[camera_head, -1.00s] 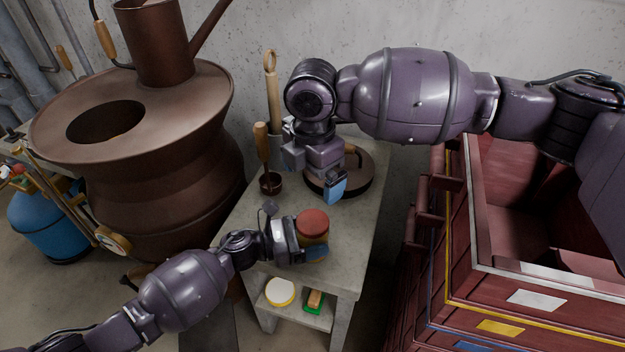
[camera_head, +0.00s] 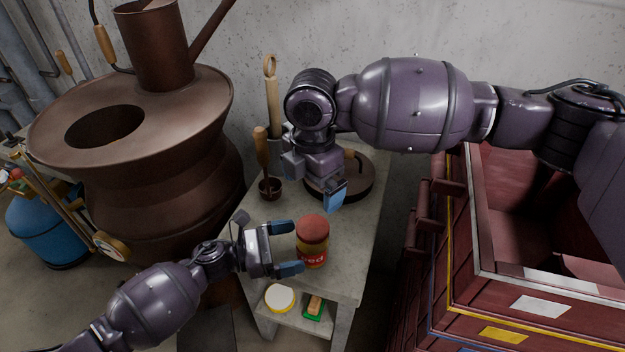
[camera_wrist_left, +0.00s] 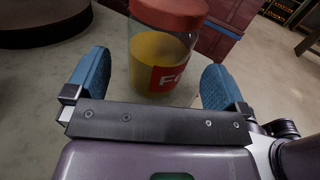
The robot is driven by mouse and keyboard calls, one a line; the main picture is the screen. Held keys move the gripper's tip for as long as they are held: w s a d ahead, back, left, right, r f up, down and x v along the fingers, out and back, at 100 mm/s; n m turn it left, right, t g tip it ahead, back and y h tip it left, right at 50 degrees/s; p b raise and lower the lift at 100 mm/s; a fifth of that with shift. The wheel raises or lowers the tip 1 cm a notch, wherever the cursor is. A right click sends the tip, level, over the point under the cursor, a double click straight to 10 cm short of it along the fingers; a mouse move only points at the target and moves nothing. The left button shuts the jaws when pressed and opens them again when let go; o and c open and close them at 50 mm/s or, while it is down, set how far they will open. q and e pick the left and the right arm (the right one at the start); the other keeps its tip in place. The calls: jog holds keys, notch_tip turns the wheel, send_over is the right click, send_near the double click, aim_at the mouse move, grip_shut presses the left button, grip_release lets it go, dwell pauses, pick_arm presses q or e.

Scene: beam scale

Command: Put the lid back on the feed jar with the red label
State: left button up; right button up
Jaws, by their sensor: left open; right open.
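The feed jar (camera_head: 313,255) stands upright on the concrete table, with yellow contents and a red label. A red lid (camera_head: 312,228) sits on top of it; whether it is fully seated I cannot tell. The jar (camera_wrist_left: 157,62) and lid (camera_wrist_left: 170,12) also show in the left wrist view, just beyond the fingertips. My left gripper (camera_head: 288,247) is open and empty, its blue fingers pointing at the jar from the left. My right gripper (camera_head: 315,178) is open above the back of the table, in front of a dark round lid with a wooden handle.
The concrete table (camera_head: 352,240) has a lower shelf with a white-rimmed yellow round item (camera_head: 280,297) and a green-and-wood brush (camera_head: 314,305). A small cup (camera_head: 270,188) with a wooden-handled tool stands at the back left. Red crates (camera_head: 480,290) stand at right, a brown vessel (camera_head: 150,150) at left.

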pick_arm(q)
jog(key=shift+v, duration=2.7)
pick_arm(e)
jog(key=shift+f, duration=0.55)
